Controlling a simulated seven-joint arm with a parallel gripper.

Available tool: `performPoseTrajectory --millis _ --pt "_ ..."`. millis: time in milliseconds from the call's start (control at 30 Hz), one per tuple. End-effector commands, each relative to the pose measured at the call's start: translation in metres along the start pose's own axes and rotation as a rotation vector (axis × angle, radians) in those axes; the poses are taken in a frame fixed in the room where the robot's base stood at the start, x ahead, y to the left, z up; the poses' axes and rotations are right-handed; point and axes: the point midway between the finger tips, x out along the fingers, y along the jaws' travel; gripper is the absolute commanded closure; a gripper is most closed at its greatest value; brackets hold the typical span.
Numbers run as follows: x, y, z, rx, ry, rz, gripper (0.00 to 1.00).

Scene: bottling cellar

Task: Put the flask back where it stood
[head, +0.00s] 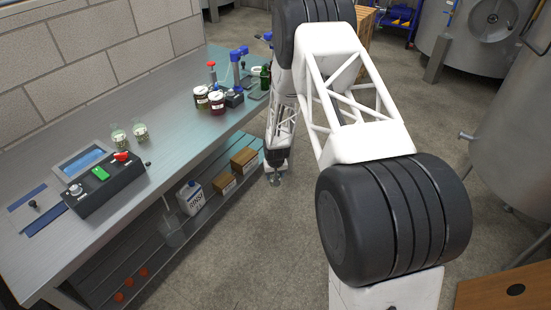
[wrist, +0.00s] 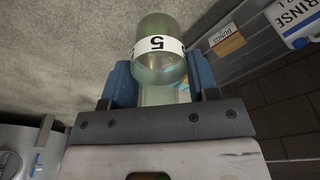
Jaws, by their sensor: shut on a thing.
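The flask (wrist: 160,60) is clear greenish glass with a white band bearing a dark 5. In the wrist view it sits between the blue pads of my gripper (wrist: 162,78), which is shut on it. In the head view my gripper (head: 275,165) hangs over the floor just off the front edge of the bench, below the bench top. The flask (head: 274,180) shows small and faint beneath it. Two similar small glass vessels with pale labels, a left one (head: 119,134) and a right one (head: 140,131), stand on the bench top. The place where the flask stood is not marked in view.
The steel bench (head: 165,117) holds a black control box (head: 105,185), a tablet (head: 83,160) and dark jars (head: 217,102). The lower shelf holds a rinse jug (head: 191,198), brown boxes (head: 244,160) and a clear glass vessel (head: 172,232). Steel tanks (head: 520,130) stand right; the floor between is clear.

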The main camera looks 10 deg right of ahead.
Motion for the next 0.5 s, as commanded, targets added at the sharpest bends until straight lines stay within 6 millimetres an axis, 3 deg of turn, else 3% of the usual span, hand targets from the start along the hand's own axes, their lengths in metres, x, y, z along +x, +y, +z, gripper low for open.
performPoseTrajectory --millis 300,500 --pt "0.029 -0.011 0.04 0.003 -0.001 0.001 0.78" --pt "0.002 -0.015 0.016 0.034 0.004 0.005 0.78"
